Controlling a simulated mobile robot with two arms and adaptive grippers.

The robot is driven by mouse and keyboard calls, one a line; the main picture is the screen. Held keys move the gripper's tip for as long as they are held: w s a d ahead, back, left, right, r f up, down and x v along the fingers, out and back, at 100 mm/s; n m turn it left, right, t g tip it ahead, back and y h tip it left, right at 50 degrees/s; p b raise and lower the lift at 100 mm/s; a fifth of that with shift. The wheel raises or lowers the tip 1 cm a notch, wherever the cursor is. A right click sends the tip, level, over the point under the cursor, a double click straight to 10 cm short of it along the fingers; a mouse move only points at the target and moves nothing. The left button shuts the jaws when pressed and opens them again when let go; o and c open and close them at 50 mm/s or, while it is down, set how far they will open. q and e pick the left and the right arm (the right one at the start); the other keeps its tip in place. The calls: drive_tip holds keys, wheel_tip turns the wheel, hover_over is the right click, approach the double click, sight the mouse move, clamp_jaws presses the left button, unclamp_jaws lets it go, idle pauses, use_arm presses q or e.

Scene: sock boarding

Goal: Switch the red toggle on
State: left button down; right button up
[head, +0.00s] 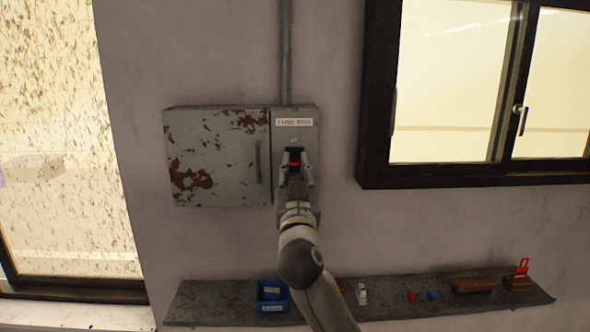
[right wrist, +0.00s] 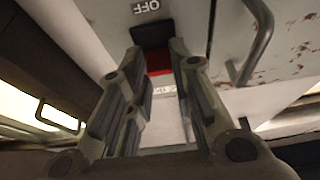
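The grey fuse box (head: 219,140) with rust patches hangs on the wall. The red toggle (head: 295,164) is on its narrow right panel, with a black part beside it. The toggle also shows in the right wrist view (right wrist: 158,64), near an upside-down "OFF" label (right wrist: 146,7). My right gripper (head: 295,170) is in front of that panel. Its fingers are open, one on each side of the toggle, in the right wrist view (right wrist: 159,56). I cannot tell whether they touch it. Most of the toggle's lower part is hidden in the head view. My left gripper is not in view.
The box door's handle (head: 258,161) is left of my gripper. A conduit (head: 285,50) runs up from the box. A wall shelf (head: 385,290) below holds a blue bin (head: 271,297), a brown block (head: 473,285) and small items. A dark-framed window (head: 375,110) is at right.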

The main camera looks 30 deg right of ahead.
clamp_jaws()
drive_tip(key=shift+r, duration=0.1)
drive_tip(key=shift+r+g+y+b, duration=0.25)
drive_tip(key=shift+g+y+b, duration=0.05)
drive_tip(key=shift+g+y, duration=0.2)
drive_tip(key=shift+r+g+y, duration=0.5)
drive_tip(key=shift+g, duration=0.3)
drive_tip(key=shift+w+r+g+y+p, duration=0.1)
drive_tip(key=shift+r+g+y+p, duration=0.25)
drive_tip(key=shift+g+y, duration=0.45)
drive_tip(key=shift+d+g, duration=0.1)
drive_tip(key=shift+g, duration=0.2)
drive_tip(key=o, duration=0.8)
unclamp_jaws()
